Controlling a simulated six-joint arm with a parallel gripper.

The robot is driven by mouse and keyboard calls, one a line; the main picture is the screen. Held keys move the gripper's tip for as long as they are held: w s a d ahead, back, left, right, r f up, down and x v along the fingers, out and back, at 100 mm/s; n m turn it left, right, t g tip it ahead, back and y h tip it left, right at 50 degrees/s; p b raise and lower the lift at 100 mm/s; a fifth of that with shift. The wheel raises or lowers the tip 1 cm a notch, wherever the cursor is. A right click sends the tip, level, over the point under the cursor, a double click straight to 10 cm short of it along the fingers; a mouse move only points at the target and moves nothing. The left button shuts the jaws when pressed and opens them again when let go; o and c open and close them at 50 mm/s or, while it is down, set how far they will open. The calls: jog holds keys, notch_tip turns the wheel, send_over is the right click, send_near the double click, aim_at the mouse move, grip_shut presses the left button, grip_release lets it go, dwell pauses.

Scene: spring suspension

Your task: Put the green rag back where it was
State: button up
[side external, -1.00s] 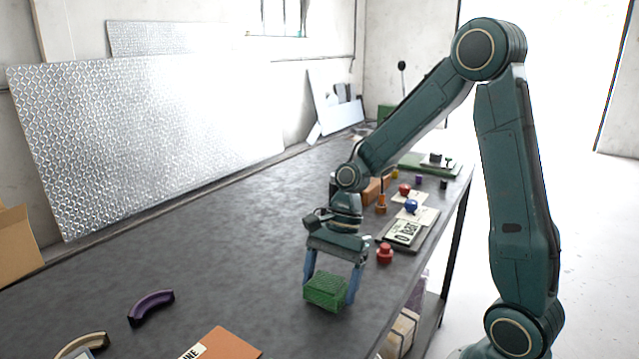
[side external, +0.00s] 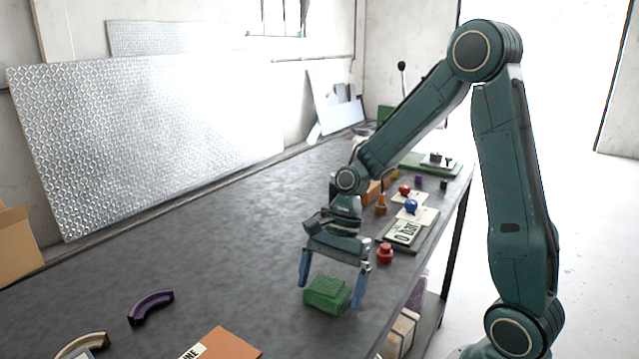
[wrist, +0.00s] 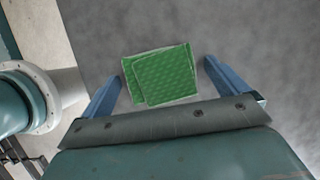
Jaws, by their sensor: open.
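The green rag (side external: 328,294) is a folded, textured block lying on the grey table (side external: 230,240) near its front edge. My gripper (side external: 331,294) is open around it, with one blue finger on each side and a gap between the fingers and the rag. In the wrist view the rag (wrist: 160,75) lies flat between the spread fingers of my gripper (wrist: 162,78), touching neither one. The rag's underside is hidden.
A red knobbed piece (side external: 385,253) stands close to the right of my gripper, with a labelled board (side external: 406,233) behind it. A purple curved piece (side external: 151,307) and an orange-brown board (side external: 222,346) lie at the left front. The table's middle is clear.

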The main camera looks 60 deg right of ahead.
jog(key=v, duration=1.2)
jog(key=shift+a+r, duration=0.1)
jog(key=shift+r, duration=0.05)
dwell(0.4)
jog(key=s+a+r+n+t+h, duration=0.2)
jog(key=s+n, duration=0.5)
jog(key=n, duration=0.2)
jog(key=s+a+r+n+t+h, duration=0.2)
jog(key=s+a+n+t, duration=0.1)
jog(key=s+n, duration=0.4)
jog(key=shift+r+n+t+h, duration=0.2)
jog(key=shift+n+t+h, duration=0.1)
jog(key=shift+n, duration=0.7)
dwell(0.3)
